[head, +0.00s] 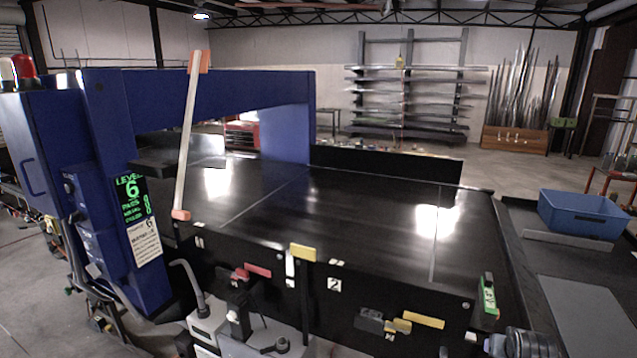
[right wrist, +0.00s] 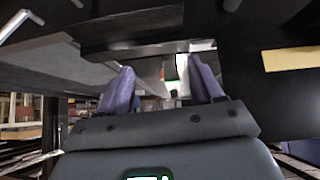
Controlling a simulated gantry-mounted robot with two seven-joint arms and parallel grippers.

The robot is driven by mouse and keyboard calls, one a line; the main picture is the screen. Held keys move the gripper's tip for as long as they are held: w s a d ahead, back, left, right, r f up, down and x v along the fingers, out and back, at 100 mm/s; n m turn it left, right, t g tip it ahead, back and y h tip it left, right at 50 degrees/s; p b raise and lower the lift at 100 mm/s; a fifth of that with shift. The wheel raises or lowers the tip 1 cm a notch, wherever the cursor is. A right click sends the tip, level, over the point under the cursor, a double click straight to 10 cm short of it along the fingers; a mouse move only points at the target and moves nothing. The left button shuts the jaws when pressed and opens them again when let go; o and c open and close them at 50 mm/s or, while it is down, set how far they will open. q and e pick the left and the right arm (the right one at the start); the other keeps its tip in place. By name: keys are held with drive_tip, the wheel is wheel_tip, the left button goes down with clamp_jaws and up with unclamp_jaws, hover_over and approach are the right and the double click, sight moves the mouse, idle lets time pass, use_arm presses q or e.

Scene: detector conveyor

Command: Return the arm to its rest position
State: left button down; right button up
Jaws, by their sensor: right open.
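My right gripper (right wrist: 161,65) shows in the right wrist view with its two purple fingers spread apart. I see nothing held between them. It is below or beside dark panels, close to a dark edge above the fingertips. In the head view, dark cylindrical parts that look like my right arm (head: 525,343) show at the bottom right edge, in front of the conveyor's right corner. The fingers of that arm cannot be made out there. My left gripper is not in view.
The black conveyor (head: 340,215) runs under a blue detector arch (head: 225,95). A white bar with orange ends (head: 188,135) stands at its left. A blue bin (head: 583,212) sits on the dark side table at right. Grey-white equipment (head: 245,335) stands in front. The belt looks clear.

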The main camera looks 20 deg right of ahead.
drive_tip(key=s+a+f+n+g+y+p, duration=0.1)
drive_tip(key=s+a+f+n+p, duration=0.15)
drive_tip(key=s+a+f, duration=0.5)
drive_tip(key=s+a+f+n+g+y+p, duration=0.1)
drive_tip(key=s+a+f+n+p, duration=0.3)
drive_tip(key=a, duration=0.6)
drive_tip(key=s+a+n+y, duration=0.25)
drive_tip(key=s+a, duration=0.65)
drive_tip(key=a, duration=0.5)
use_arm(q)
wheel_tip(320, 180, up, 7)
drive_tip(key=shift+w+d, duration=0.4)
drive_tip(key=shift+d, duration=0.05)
use_arm(e)
drive_tip(key=s+a+r+n+y, duration=0.1)
drive_tip(key=a+r, duration=0.4)
drive_tip(key=a, duration=0.1)
drive_tip(key=shift+a+r+n+y, duration=0.3)
drive_tip(key=shift+r+y, duration=0.05)
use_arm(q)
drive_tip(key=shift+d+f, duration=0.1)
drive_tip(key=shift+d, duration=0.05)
use_arm(e)
drive_tip(key=shift+s, duration=0.1)
